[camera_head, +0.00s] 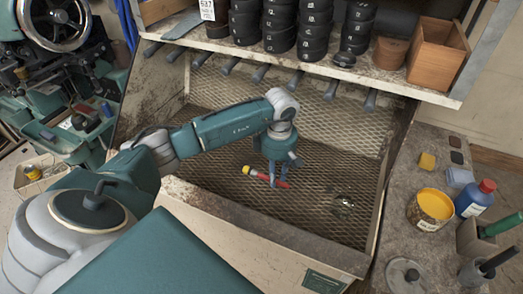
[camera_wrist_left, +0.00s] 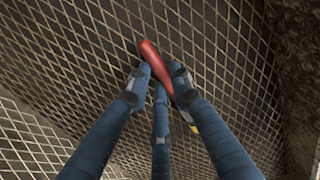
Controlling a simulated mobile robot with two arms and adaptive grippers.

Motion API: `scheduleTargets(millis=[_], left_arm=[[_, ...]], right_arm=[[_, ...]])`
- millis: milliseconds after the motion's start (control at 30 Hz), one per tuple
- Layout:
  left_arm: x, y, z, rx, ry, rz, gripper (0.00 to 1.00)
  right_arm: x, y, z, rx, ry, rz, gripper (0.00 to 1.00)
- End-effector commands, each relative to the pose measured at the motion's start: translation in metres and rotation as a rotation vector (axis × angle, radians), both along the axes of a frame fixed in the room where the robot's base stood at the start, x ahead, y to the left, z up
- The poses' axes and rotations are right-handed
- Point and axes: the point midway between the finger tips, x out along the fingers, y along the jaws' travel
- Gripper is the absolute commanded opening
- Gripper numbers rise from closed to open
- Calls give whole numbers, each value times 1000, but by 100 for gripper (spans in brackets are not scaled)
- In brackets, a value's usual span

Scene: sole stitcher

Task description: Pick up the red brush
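The red brush (camera_head: 281,184) is at the mesh floor of the tray, in the middle of the head view. It has a long red handle and a yellow part at its left end. My left gripper (camera_head: 278,180) points down right at the brush. In the left wrist view the red brush (camera_wrist_left: 153,59) runs slantwise between the blue fingers of my left gripper (camera_wrist_left: 159,78). The fingertips are close on both sides of the handle; I cannot tell whether they press on it. The brush's yellow part is mostly hidden behind a finger. My right gripper is not in view.
A metal mesh tray (camera_head: 325,205) with raised walls surrounds the brush. A shelf above holds stacked dark discs (camera_head: 315,25) and a wooden box (camera_head: 437,50). On the right ledge stand a yellow paint tin (camera_head: 436,206) and a blue bottle with a red cap (camera_head: 474,198). The mesh around the brush is mostly bare.

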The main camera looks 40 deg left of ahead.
Motion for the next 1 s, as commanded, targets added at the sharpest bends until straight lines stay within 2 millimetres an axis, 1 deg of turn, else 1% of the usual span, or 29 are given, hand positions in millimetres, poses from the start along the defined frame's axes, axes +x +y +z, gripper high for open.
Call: scheduleTargets(millis=[367,467,567,667,767,867,1000], left_arm=[[0,0,1,0,-1,0,0],[1,0,4,-1,-2,0,0],[1,0,11,0,-4,0,0],[2,0,25,0,-6,-1,0],[2,1,45,0,-7,0,0],[3,0,73,1,-10,-1,0],[2,0,116,1,-11,-1,0]], right_arm=[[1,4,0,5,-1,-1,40],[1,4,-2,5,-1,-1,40],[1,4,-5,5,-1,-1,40],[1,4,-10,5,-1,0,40],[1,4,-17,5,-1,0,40],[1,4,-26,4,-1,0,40],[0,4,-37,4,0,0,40]])
